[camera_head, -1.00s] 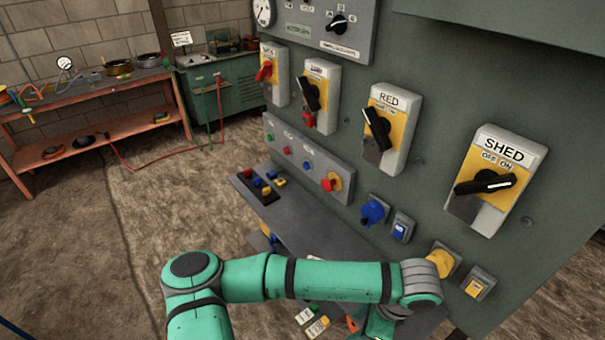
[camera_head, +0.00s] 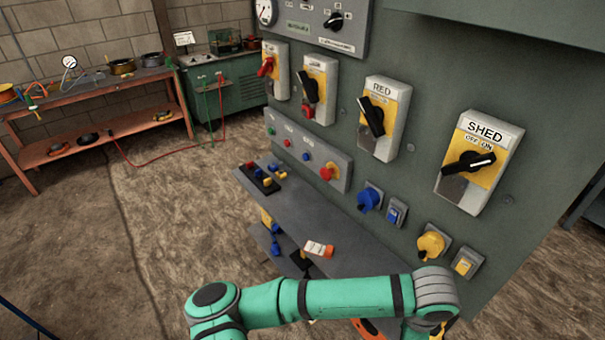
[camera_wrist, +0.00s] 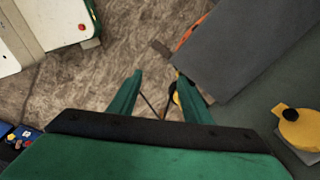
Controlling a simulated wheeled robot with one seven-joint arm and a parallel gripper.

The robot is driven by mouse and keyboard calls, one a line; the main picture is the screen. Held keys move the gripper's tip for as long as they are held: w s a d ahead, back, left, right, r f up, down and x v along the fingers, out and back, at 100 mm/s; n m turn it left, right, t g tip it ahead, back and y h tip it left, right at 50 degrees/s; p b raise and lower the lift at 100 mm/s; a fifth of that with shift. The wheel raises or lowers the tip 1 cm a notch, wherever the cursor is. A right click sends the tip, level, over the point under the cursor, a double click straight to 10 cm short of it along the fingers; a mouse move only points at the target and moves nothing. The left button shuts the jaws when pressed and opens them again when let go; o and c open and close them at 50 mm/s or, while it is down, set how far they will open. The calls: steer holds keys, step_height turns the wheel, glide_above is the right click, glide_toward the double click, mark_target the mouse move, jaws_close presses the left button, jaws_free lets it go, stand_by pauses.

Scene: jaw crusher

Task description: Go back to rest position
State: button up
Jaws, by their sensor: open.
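My gripper (camera_wrist: 155,88) shows in the wrist view as two green fingers spread apart. Nothing is seen between the fingers except the brown floor and a small part of something yellow and black beyond them. In the head view my green arm crosses the bottom right, in front of the grey panel and its shelf. My gripper is hidden below the arm's bend there.
The grey panel (camera_head: 420,60) carries rotary switches, among them RED (camera_head: 380,118) and SHED (camera_head: 475,165). Below are a blue plug (camera_head: 369,199) and a yellow plug (camera_head: 431,243). A grey shelf (camera_head: 335,225) juts out. Open floor (camera_head: 180,220) lies left; an orange workbench (camera_head: 110,130) stands behind.

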steer(key=s+d+r+n+h, duration=0.15)
steer(key=d+r+h, duration=0.25)
steer(key=d, duration=0.5)
steer(key=s+d+r+n+h, duration=0.15)
steer(key=d+r+h, duration=0.3)
steer(key=d, duration=0.45)
steer(key=w+d+r+n+t+h, duration=0.2)
steer(key=w+r+n+t+h, duration=0.15)
steer(key=r+n+h, duration=0.4)
steer(key=w+a+f+n+t+y, duration=0.1)
steer(key=a+f+n+t+y, duration=0.45)
steer(key=a, duration=0.45)
steer(key=a+f+n+t+y, duration=0.45)
steer(key=a+n+t, duration=0.2)
steer(key=a, duration=0.45)
steer(key=s+a+f+y, duration=0.3)
steer(key=s+a, duration=0.8)
steer(key=s+a+f+y, duration=0.3)
steer(key=s+a+f, duration=0.1)
steer(key=s+a, duration=0.6)
steer(key=shift+s+a+f+g+y, duration=0.35)
steer(key=shift+a+g+y, duration=0.1)
steer(key=shift+a, duration=0.5)
